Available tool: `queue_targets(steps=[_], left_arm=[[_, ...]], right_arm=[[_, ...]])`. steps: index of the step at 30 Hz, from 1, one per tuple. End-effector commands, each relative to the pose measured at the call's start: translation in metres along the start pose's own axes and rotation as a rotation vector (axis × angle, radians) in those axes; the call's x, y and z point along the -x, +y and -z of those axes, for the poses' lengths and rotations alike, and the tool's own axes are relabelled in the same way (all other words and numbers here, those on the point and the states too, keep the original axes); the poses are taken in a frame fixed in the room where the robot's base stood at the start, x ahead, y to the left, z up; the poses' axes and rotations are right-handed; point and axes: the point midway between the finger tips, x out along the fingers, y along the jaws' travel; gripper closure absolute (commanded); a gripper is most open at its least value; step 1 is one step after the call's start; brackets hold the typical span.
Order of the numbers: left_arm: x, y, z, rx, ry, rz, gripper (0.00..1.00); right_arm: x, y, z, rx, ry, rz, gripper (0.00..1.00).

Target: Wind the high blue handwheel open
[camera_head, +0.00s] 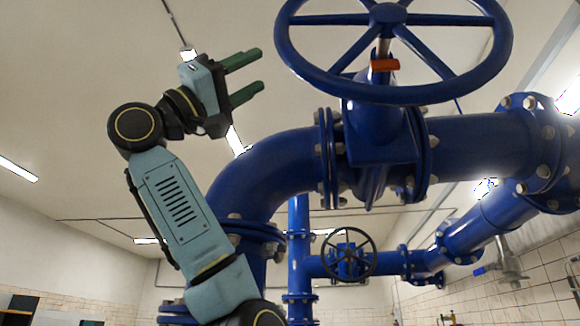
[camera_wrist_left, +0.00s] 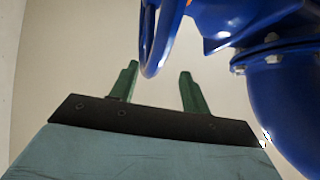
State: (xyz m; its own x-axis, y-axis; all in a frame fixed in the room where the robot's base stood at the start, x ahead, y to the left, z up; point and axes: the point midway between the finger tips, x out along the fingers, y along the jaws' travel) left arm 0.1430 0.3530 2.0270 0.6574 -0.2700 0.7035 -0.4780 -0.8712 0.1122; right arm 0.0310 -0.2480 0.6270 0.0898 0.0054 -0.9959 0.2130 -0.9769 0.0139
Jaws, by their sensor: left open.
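The high blue handwheel (camera_head: 345,94) is large and spoked, at the top of the head view, on a blue valve (camera_head: 380,135). Its top rim is cut off by the picture edge. My left gripper (camera_head: 260,69) is raised left of the wheel, its two green fingers apart and pointing right toward the rim. It is open and empty, and a gap shows between the fingertips and the wheel in the head view. In the left wrist view, the wheel's rim (camera_wrist_left: 146,40) appears ahead of and between the green fingers (camera_wrist_left: 158,75). My right gripper is not in view.
A thick blue pipe (camera_head: 262,170) bends below the wheel and runs right through bolted flanges. An orange-red piece (camera_head: 384,65) sits on the stem under the hub. A smaller dark handwheel (camera_head: 348,253) is lower down and farther back. Open air lies left of the wheel.

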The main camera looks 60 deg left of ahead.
Motion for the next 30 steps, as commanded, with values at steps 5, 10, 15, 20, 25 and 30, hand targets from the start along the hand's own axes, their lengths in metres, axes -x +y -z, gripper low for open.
queue_targets(steps=[5,10,15,20,25,30], left_arm=[[-0.045,0.000,0.002,0.001,-0.004,0.000,0.53],[-0.075,0.000,0.001,0.000,-0.005,0.000,0.53],[-0.092,0.000,0.001,0.001,-0.003,0.001,0.53],[-0.097,-0.001,0.000,0.000,-0.001,0.001,0.53],[-0.097,-0.001,-0.001,0.000,-0.001,0.001,0.53],[-0.097,-0.001,-0.001,0.000,-0.002,0.001,0.68]], right_arm=[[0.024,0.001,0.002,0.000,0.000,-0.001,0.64],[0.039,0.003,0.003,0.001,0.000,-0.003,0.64],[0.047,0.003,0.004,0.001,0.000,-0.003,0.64],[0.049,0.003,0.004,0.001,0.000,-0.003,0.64],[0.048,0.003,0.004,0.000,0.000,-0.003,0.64],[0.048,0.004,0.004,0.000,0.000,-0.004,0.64]])
